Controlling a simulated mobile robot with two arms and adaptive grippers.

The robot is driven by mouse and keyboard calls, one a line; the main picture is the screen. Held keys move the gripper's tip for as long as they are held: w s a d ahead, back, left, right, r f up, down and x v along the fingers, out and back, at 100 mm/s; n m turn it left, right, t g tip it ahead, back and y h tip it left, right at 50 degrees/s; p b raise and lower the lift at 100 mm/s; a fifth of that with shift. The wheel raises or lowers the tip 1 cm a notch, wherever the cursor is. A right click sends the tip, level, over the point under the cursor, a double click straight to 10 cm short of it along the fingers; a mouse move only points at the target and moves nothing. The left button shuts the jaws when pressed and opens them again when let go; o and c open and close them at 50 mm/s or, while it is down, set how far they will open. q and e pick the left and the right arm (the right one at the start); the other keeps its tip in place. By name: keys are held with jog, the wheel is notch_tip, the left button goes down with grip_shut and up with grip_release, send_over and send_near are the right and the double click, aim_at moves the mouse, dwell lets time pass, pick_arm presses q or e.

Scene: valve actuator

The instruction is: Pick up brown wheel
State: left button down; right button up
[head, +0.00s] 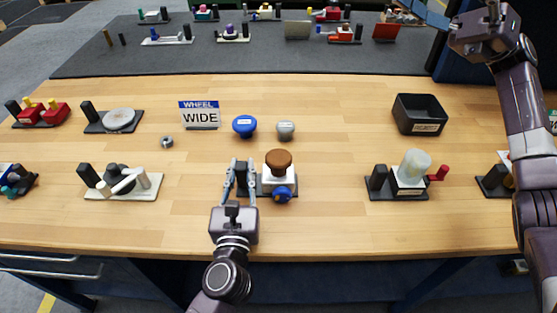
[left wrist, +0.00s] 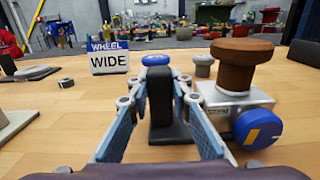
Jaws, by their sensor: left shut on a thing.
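The brown wheel (head: 278,161) sits on top of a white valve body (head: 270,183) with a blue knob (head: 282,195) at its front. It also shows at the right in the left wrist view (left wrist: 242,62). A black upright post (left wrist: 160,97) stands on the same base, left of the body. My left gripper (head: 241,176) is shut on this post, a finger on each side, left of the brown wheel and not touching it. My right gripper (head: 432,16) is at the upper right, partly in view; its opening cannot be made out.
A "WHEEL WIDE" sign (head: 200,115), a blue wheel (head: 244,126) and a grey knob (head: 285,130) stand behind. A black bin (head: 419,114) is at the right back. Other valve units are at left and right. The table between the brown wheel and the bin is clear.

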jog(key=s+a+f+n+g+h, duration=0.15)
jog(key=a+f+h, duration=0.3)
jog(key=a, duration=0.75)
jog(key=n+t+h, duration=0.4)
jog(key=t+h, duration=0.2)
jog(key=h, duration=1.3)
send_over(278, 157)
notch_tip(278, 157, down, 19)
jog(key=shift+g+y, duration=0.25)
jog(key=f, duration=0.5)
jog(key=shift+w+d, duration=0.15)
jog(key=shift+d, duration=0.05)
jog(key=shift+a+f, duration=0.15)
jog(key=shift+f, duration=2.95)
jog(key=shift+c, duration=0.2)
jog(key=c, duration=1.4)
